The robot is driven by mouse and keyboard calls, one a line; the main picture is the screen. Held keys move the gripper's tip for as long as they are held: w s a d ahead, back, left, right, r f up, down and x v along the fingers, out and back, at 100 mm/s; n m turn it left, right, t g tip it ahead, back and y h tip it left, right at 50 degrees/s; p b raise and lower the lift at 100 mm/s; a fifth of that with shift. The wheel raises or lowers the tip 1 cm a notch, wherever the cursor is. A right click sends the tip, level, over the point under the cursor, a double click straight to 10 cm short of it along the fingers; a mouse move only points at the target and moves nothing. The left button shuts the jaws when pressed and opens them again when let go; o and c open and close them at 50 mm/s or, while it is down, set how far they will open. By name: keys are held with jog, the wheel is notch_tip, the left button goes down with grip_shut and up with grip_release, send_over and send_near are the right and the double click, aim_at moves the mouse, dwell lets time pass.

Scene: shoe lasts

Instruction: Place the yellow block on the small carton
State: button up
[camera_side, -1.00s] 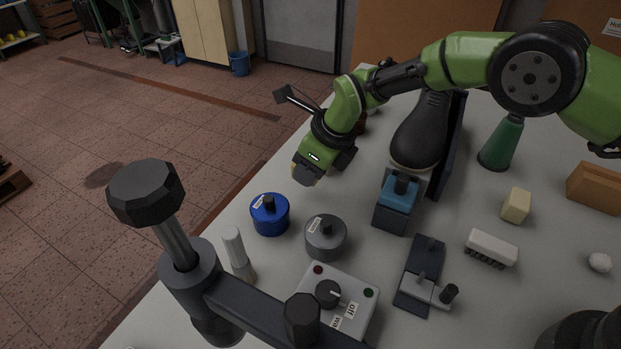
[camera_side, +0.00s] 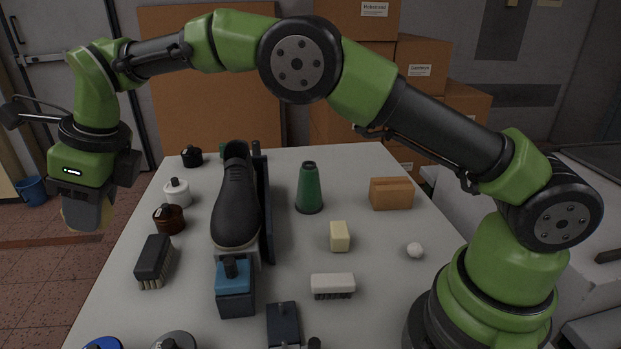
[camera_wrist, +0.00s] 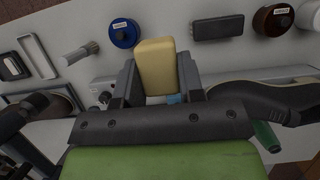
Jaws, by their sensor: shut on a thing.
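My gripper (camera_side: 84,212) is at the far left of the side view, raised and pointing down, outside the table's left edge in that view. It is shut on the yellow block (camera_wrist: 157,62). In the wrist view the block sits between the two dark fingers and sticks out past them. In the side view only a little of the block (camera_side: 72,215) shows behind the fingers. The small brown carton (camera_side: 391,193) stands on the table at the back right, far from my gripper. Its visible top looks bare.
A black shoe (camera_side: 236,205) on a stand and a green cone (camera_side: 309,188) stand between my gripper and the carton. A pale yellow block (camera_side: 339,236), a white brush (camera_side: 332,284) and a white ball (camera_side: 414,250) lie nearer. Large boxes (camera_side: 353,75) are stacked behind.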

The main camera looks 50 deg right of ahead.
jog(key=shift+r, duration=0.75)
jog(key=w+d, duration=0.3)
jog(key=d, duration=1.5)
send_over(391, 183)
jog(key=s, duration=0.1)
jog(key=f, duration=1)
jog(key=shift+d+f, duration=0.3)
jog(key=shift+d, duration=0.1)
jog(key=shift+f, duration=2.25)
jog(key=shift+f, duration=0.15)
